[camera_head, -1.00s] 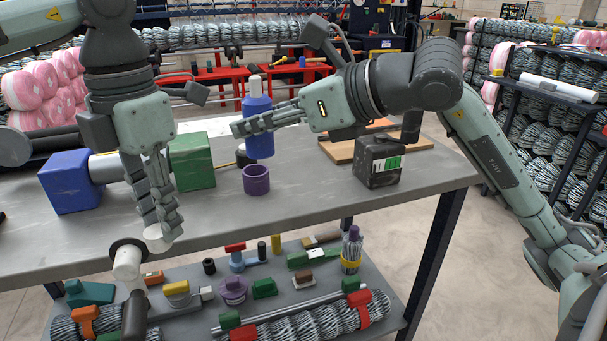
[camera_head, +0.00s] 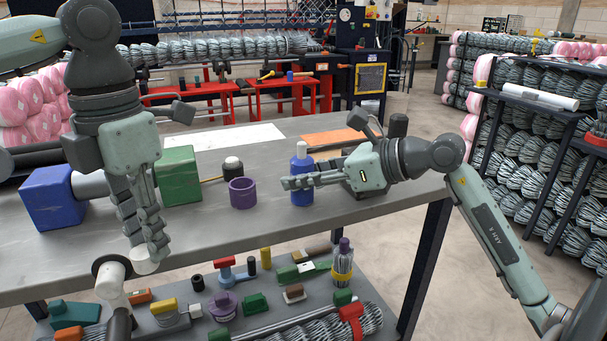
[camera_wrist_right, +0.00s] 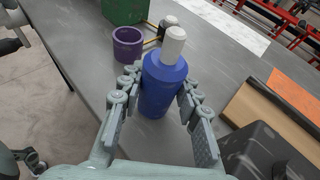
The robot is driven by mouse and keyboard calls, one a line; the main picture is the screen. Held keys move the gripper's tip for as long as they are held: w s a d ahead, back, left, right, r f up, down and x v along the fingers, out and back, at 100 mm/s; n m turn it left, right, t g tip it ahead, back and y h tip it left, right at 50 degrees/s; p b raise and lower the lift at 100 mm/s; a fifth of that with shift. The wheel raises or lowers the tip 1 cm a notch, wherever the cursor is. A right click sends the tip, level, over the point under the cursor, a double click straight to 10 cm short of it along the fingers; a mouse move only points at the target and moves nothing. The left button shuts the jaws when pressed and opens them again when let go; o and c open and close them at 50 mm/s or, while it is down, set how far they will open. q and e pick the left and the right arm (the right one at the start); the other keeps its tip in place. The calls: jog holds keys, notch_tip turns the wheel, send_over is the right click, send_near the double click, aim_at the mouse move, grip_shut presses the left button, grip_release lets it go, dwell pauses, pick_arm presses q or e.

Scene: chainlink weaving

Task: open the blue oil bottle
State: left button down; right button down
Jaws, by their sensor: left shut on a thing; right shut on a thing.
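The blue oil bottle (camera_head: 302,168), with its white cap (camera_head: 301,149) on, stands upright right of the purple cup. My right gripper (camera_head: 298,183) is shut around the bottle's body. In the right wrist view the bottle (camera_wrist_right: 162,85) is between the fingers and its white cap (camera_wrist_right: 174,40) points up, clear of them. I cannot tell whether its base touches the table. My left gripper (camera_head: 145,247) points down at the table's front left edge, shut on a small white round piece (camera_head: 147,266), mostly hidden by the fingers. It is well apart from the bottle.
A purple cup (camera_head: 243,194), a small dark bottle (camera_head: 232,168), a green block (camera_head: 180,178) and a blue block (camera_head: 52,197) stand left of the bottle. A black box (camera_head: 368,176) is behind my right gripper. The grey table (camera_head: 215,222) is bare at front centre.

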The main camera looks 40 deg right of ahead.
pick_arm(q)
jog(key=shift+f, duration=0.1)
jog(key=shift+f+b, duration=0.15)
jog(key=shift+b, duration=0.15)
pick_arm(e)
jog(key=shift+f, duration=0.2)
jog(key=c, duration=1.4)
grip_release()
jog(key=shift+r, duration=0.1)
jog(key=shift+o, duration=0.2)
